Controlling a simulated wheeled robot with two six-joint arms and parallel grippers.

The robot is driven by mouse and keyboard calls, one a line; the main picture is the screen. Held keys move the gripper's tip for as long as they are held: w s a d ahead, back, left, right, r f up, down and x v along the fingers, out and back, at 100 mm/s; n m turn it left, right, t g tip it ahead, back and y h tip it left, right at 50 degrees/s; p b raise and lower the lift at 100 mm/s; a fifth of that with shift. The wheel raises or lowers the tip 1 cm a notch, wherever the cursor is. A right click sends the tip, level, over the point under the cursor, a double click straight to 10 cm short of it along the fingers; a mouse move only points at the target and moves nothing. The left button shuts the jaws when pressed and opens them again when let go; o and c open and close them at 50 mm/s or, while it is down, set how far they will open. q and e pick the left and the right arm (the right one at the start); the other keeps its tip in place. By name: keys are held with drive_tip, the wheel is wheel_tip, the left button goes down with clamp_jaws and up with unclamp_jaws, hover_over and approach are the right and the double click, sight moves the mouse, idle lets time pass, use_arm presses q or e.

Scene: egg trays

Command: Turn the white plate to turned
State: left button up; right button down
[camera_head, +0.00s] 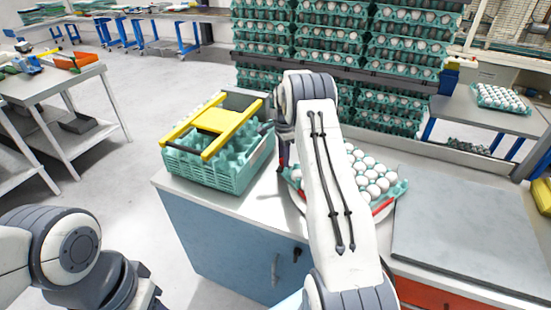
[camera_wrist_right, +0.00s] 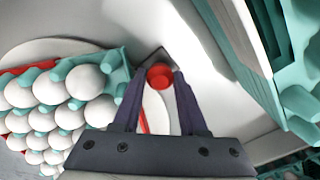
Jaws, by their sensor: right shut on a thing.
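The white plate (camera_wrist_right: 155,112) lies flat on the counter, under a teal egg tray (camera_head: 401,189) full of white eggs. In the head view its rim (camera_head: 383,214) shows at the tray's front right, beside red strips. My right gripper (camera_head: 283,158) is at the tray's left side, partly hidden by my right arm. In the right wrist view my right gripper (camera_wrist_right: 159,88) has its two dark fingers on either side of a small red knob (camera_wrist_right: 160,76) by the plate's edge and is shut on it. My left arm shows at the lower left, its gripper out of frame.
A teal crate (camera_head: 205,174) with a yellow frame (camera_head: 216,120) stands left of the plate on the white counter. A grey panel (camera_head: 470,240) lies to the right. Racks of egg trays (camera_head: 330,35) stand behind.

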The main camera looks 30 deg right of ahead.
drive_tip(key=shift+w+d+r, duration=0.2)
drive_tip(key=shift+d, duration=0.1)
drive_tip(key=c, duration=0.5)
unclamp_jaws()
drive_tip(key=shift+o, duration=0.3)
drive_tip(key=shift+f, duration=0.1)
drive_tip(key=shift+a, duration=0.1)
wheel_tip(320, 180, up, 10)
drive_tip(key=b, duration=0.1)
drive_tip(key=shift+r, duration=0.25)
